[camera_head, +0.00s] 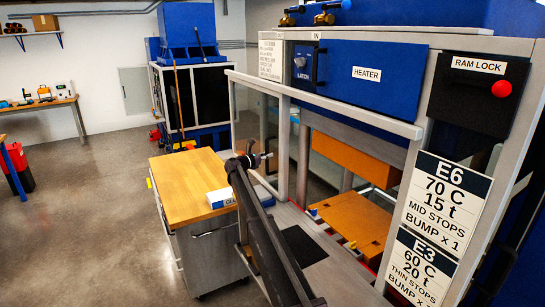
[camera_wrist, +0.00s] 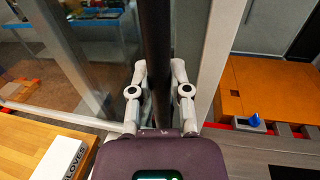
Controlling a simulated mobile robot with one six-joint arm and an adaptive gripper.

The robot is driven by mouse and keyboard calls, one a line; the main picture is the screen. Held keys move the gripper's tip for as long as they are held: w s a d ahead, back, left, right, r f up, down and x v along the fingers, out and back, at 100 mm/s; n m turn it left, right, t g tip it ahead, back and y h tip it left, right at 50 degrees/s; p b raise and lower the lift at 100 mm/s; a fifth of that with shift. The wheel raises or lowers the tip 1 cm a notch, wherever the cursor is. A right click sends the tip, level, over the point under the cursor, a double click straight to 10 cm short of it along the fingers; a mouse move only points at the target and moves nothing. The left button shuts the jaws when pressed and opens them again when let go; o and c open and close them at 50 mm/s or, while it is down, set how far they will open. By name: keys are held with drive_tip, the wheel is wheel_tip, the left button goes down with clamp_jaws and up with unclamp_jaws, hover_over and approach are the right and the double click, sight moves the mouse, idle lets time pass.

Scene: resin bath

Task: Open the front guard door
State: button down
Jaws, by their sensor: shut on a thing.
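My gripper (camera_wrist: 160,85) is shut on the bar, one finger on each side. In the head view my gripper (camera_head: 255,160) is small and partly hidden by my dark arm, and the handle is hard to make out. The orange platens (camera_head: 352,215) show through the open space right of the door's posts.
A wood-topped cart (camera_head: 180,185) with a white gloves box (camera_head: 221,198) stands close on the left. The RAM LOCK panel (camera_head: 475,95) with a red knob and setting signs (camera_head: 440,200) are at right.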

drive_tip(key=shift+a, duration=0.15)
drive_tip(key=c, duration=0.6)
unclamp_jaws()
drive_tip(key=shift+w+f, duration=0.1)
drive_tip(key=shift+o, duration=0.2)
drive_tip(key=v, duration=1.2)
